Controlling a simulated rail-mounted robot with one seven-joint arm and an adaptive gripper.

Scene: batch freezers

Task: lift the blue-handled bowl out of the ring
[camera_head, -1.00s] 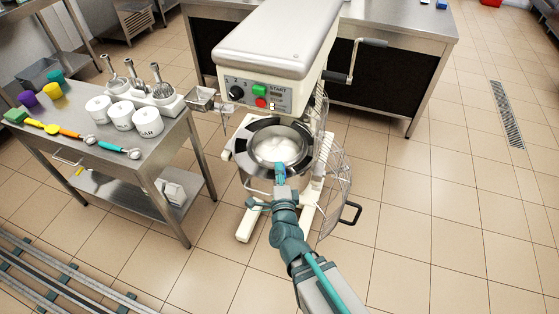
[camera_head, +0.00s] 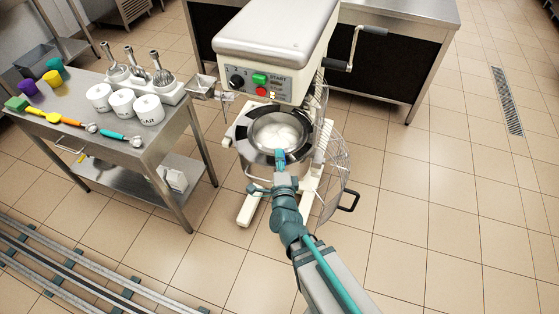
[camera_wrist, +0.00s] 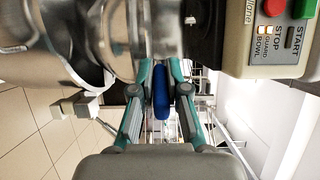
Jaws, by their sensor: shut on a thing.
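The steel bowl (camera_head: 268,146) with pale contents sits at the dark and white ring (camera_head: 243,131) of the mixer. In the wrist view, its steel side (camera_wrist: 60,35) fills the upper left. My gripper (camera_head: 280,155) is at the bowl's front side. In the wrist view my gripper (camera_wrist: 161,75) has its teal fingers on both sides of the blue handle (camera_wrist: 161,92) and is shut on it. The bowl looks roughly upright. I cannot tell exactly how far its underside is from the ring.
The mixer (camera_head: 275,35) stands above and behind the bowl. Its wire guard (camera_head: 335,175) hangs open at the right. A steel table (camera_head: 160,155) with white tubs and utensils stands at the left. The tiled floor at the right is clear.

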